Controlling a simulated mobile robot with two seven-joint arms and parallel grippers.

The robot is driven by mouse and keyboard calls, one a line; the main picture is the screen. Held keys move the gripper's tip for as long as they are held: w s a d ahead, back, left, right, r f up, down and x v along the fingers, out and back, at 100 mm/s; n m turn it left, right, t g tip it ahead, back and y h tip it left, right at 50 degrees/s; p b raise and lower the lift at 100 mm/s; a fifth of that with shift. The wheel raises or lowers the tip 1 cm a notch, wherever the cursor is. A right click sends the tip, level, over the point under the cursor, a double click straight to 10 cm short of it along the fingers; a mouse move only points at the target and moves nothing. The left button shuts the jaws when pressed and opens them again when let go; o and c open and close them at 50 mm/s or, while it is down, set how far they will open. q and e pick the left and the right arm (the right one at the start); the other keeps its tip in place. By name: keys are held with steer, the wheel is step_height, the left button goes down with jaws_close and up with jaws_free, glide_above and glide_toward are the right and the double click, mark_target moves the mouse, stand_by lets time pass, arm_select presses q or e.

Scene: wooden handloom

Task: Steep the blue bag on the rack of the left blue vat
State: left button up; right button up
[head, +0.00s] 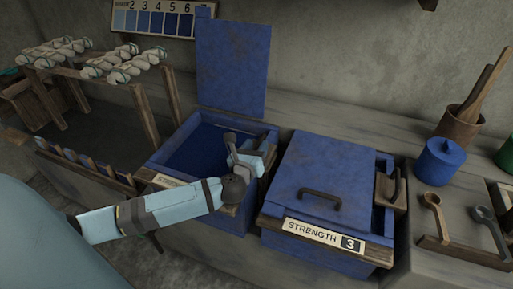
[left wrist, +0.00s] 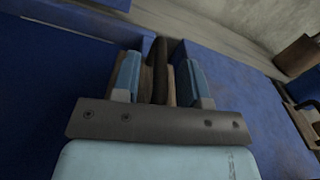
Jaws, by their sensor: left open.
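The left blue vat (head: 231,221) stands open, its lid (head: 231,65) raised at the back and dark blue liquid (head: 196,150) inside. My left gripper (head: 251,152) is at the vat's right side, near the gap between the two vats. In the left wrist view its fingers (left wrist: 161,75) are apart, with a dark upright handle (left wrist: 157,58) and wood between them; I cannot tell if they touch. The gripper hides most of this part in the head view. I cannot make out a blue bag in either view. My right gripper is not in view.
The right vat's lid (head: 327,170) is shut, with a "STRENGTH 3" label (head: 320,236) and a handled wooden piece (head: 390,188) on its right side. White bundles (head: 125,62) lie on a wooden frame at left.

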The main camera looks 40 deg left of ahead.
arm_select(q)
steer(key=shift+w, duration=0.2)
jaws_close()
steer(key=shift+r+p, duration=0.35)
steer(key=shift+p, duration=0.05)
step_height(320, 180, up, 18)
steer(key=p, duration=1.8)
steer(key=shift+p, duration=0.35)
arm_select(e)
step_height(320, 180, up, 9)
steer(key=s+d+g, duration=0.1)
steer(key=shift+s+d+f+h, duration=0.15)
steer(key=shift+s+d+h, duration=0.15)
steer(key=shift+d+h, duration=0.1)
